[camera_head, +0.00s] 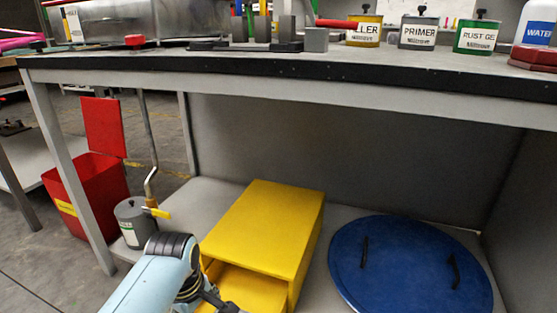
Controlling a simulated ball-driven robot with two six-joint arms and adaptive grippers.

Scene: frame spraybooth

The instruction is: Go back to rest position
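My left arm comes in from the bottom left, light blue with black joints. Its dark gripper (224,304) is at the bottom edge, by the open front of a yellow box (265,222) on the lower shelf. It overlaps a yellow drawer or inner part (250,288) of the box; whether it touches it I cannot tell. The fingers are small and partly cut off, so their opening does not show. My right gripper is not in view.
A grey pot (130,222) stands left of the arm. A blue round lid (400,265) lies right of the box. The bench top (420,66) overhangs the shelf and carries several labelled cans. A red bin (85,195) stands on the floor at left.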

